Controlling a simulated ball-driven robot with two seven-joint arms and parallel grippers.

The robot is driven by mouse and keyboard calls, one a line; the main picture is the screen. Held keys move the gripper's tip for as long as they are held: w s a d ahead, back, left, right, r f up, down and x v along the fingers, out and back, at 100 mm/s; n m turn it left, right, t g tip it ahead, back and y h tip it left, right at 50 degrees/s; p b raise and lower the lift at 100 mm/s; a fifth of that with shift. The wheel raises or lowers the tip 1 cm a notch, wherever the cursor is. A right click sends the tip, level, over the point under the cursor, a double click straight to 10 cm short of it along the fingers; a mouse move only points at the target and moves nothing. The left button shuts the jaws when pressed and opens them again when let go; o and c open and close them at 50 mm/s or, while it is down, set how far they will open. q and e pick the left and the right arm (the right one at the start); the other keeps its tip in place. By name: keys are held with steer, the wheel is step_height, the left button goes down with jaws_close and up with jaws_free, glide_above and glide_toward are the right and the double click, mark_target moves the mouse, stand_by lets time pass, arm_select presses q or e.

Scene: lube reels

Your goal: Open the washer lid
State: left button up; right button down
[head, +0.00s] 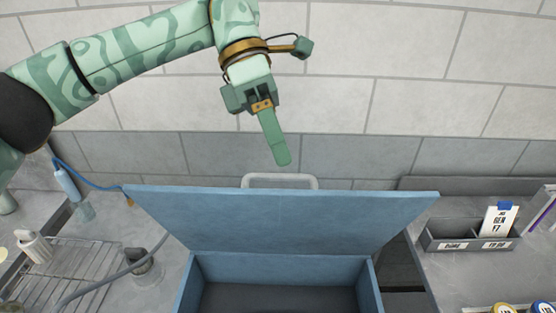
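The washer is a blue box (189,285) at the bottom middle, with its dark inside showing. Its blue lid (280,220) stands raised at the back, tilted, so the box is open. A pale grey handle (280,177) shows just beyond the lid's top edge. My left gripper (281,158) points down just above the handle, apart from it in the picture. Its green fingers overlap in this view, so the gap between them is hidden. Nothing shows held in it. My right gripper is out of view.
A wire rack (75,270) with a white bottle (35,247) and a hose (110,277) lies at left. A grey divided bin (470,242) with a labelled card (499,220) stands at right. A tiled wall (400,100) rises behind.

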arm_select(q)
steer(key=s+r+b, duration=0.1)
steer(key=s+r, duration=0.2)
steer(key=s, duration=0.3)
steer(key=shift+s+d, duration=0.15)
steer(key=shift+s, duration=0.05)
